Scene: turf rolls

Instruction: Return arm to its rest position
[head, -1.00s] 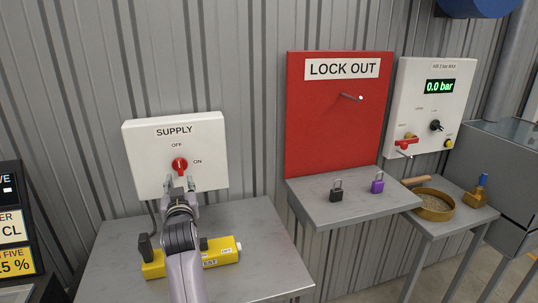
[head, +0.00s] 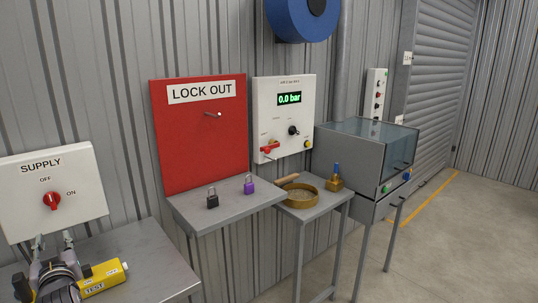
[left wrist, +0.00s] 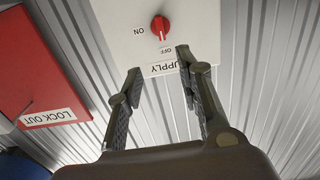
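My left gripper (head: 53,240) is at the lower left of the head view, just below the white SUPPLY box (head: 85,200). Its two fingers are spread with nothing between them; the left wrist view also shows the open fingers (left wrist: 158,64). The red SUPPLY knob (head: 51,201) shows in front of the fingers in the left wrist view (left wrist: 160,27), clear of them, its white mark toward OFF. My right gripper is not in view.
A yellow tester (head: 103,278) lies on the left table close to my left arm. A black padlock (head: 212,201) and a purple padlock (head: 249,188) stand on the shelf below the red LOCK OUT board (head: 200,140). A brass sieve (head: 302,194) is on the right stand.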

